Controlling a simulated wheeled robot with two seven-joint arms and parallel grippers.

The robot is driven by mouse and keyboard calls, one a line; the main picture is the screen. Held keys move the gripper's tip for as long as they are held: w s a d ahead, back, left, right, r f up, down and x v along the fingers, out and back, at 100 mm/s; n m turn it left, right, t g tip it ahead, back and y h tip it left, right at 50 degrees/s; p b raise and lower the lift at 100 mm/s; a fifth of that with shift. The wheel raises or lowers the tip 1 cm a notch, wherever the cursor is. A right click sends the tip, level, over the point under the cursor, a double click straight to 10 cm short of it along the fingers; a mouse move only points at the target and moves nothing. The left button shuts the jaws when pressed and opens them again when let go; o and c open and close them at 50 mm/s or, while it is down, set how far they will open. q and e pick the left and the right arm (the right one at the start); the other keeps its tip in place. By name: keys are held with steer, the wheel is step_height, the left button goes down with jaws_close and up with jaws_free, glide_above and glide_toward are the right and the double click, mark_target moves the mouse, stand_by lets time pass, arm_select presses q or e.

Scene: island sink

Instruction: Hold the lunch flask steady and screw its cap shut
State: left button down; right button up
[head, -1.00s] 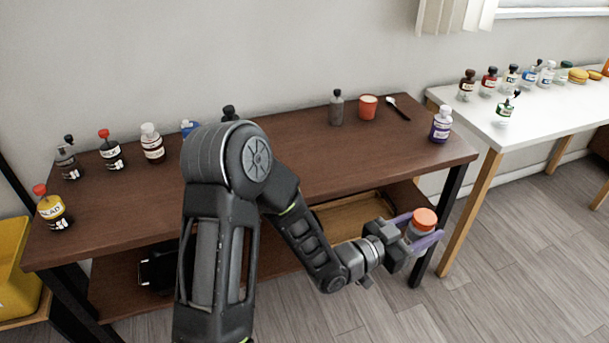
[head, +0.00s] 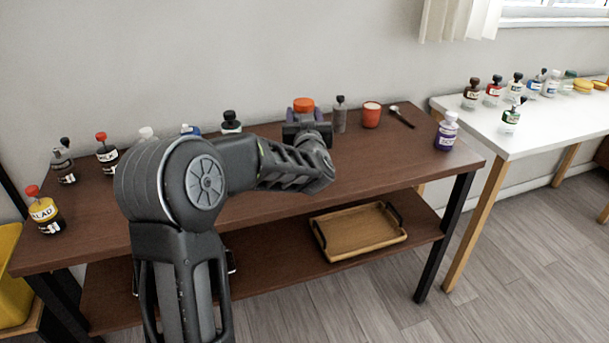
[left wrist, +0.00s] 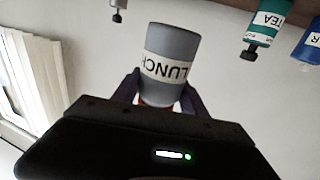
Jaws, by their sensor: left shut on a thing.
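The lunch flask has an orange cap (head: 303,104) at its top in the head view, near the back of the brown table. My left gripper (head: 304,116) is shut around the flask, with its fingers on either side below the cap. In the left wrist view, which is upside down, the grey flask body (left wrist: 171,50) shows a white LUNCH label between the fingers (left wrist: 160,92). Its cap end is mostly hidden behind the gripper. I cannot tell how tightly the cap sits or whether the flask touches the table. My right gripper is not in view.
On the brown table (head: 390,160), several bottles stand left. A grey bottle (head: 340,115), red cup (head: 371,114) and spoon (head: 402,117) are close right of the gripper. A purple bottle (head: 446,132) stands at the right end. A wooden tray (head: 360,232) lies on the lower shelf.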

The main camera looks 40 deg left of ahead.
arm_select(q)
steer(key=shift+d+f, duration=0.1)
steer(key=shift+f+b, duration=0.35)
steer(key=shift+f, duration=2.75)
steer(key=shift+f, duration=1.9)
steer(key=shift+f+b, duration=0.15)
steer(key=shift+b, duration=0.2)
steer(key=c, duration=0.6)
jaws_free()
